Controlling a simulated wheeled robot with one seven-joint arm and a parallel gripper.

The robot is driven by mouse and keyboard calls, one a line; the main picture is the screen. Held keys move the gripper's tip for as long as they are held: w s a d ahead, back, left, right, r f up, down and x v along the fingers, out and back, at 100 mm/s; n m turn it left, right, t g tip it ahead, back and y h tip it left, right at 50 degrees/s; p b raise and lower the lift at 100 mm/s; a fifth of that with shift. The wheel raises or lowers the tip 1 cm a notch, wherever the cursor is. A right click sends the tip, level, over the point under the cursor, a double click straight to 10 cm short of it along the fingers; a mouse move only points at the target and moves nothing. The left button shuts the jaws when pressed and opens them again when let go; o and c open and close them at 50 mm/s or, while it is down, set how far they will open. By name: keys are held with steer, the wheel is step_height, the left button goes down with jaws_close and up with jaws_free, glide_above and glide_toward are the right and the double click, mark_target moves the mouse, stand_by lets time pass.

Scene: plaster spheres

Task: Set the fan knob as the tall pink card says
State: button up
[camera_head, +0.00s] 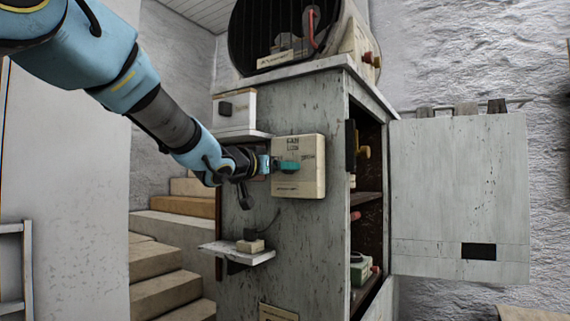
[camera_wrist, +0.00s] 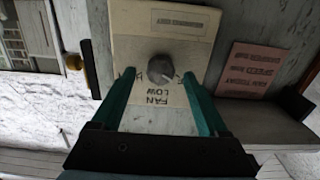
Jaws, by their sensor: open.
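The fan panel is a cream box (camera_head: 310,180) on the grey cabinet's front; it also shows in the wrist view (camera_wrist: 128,22). Its round grey knob (camera_wrist: 160,68) sits mid-panel, beside lettering that reads FAN LOW. I cannot tell where the knob points. My gripper (camera_head: 289,166) is at the panel; in the wrist view its teal fingers (camera_wrist: 138,70) are apart, on either side of the knob, with gaps showing. In the head view the fingers hide the knob.
A white box (camera_head: 235,108) on a small shelf is just above left of my gripper. A lower shelf (camera_head: 237,255) holds a small block. The cabinet door (camera_head: 460,180) stands open at right. A large fan (camera_head: 280,40) stands on top. Stairs (camera_head: 165,255) are at left.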

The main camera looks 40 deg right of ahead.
steer(key=shift+x, duration=1.15)
jaws_close()
